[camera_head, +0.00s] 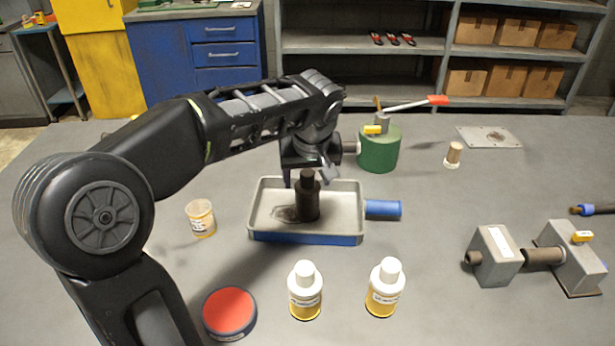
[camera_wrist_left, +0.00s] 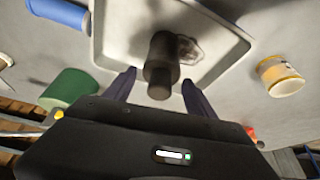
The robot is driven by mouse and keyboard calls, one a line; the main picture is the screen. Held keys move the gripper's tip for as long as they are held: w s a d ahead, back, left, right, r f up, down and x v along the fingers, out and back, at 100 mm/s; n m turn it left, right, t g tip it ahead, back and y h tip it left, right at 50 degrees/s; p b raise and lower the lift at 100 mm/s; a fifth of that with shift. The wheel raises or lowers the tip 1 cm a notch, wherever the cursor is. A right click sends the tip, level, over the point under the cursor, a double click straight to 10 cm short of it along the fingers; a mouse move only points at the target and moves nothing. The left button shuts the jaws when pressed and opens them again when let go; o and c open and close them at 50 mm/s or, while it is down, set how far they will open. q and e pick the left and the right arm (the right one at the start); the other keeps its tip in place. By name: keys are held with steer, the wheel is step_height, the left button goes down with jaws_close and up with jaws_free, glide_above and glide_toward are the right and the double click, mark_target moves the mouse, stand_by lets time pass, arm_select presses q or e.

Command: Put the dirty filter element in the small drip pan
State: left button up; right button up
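The dirty filter element (camera_head: 308,200) is a dark, narrow-topped cylinder. It stands upright in the small drip pan (camera_head: 345,222), a shallow grey tray with a blue front, beside a dark stain. My left gripper (camera_head: 308,177) is over the pan, around the upper end of the element. In the left wrist view its two fingers (camera_wrist_left: 160,88) are spread apart, with gaps on both sides of the element (camera_wrist_left: 162,55), and the pan (camera_wrist_left: 215,28) lies beneath. My right gripper is not in view.
A blue cylinder (camera_head: 383,208) lies against the pan's right side. A green can (camera_head: 379,150) stands behind, a small cup (camera_head: 201,218) at left. Two bottles (camera_head: 305,290) (camera_head: 385,288) and a red-topped tin (camera_head: 230,312) stand in front. A grey fixture (camera_head: 497,257) is at right.

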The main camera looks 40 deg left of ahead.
arm_select(q)
steer(key=shift+o, duration=0.4)
steer(key=shift+r, duration=0.1)
steer(key=shift+r, duration=0.1)
steer(key=v, duration=1.1)
steer(key=shift+r+p, duration=0.4)
steer(key=shift+s, duration=0.1)
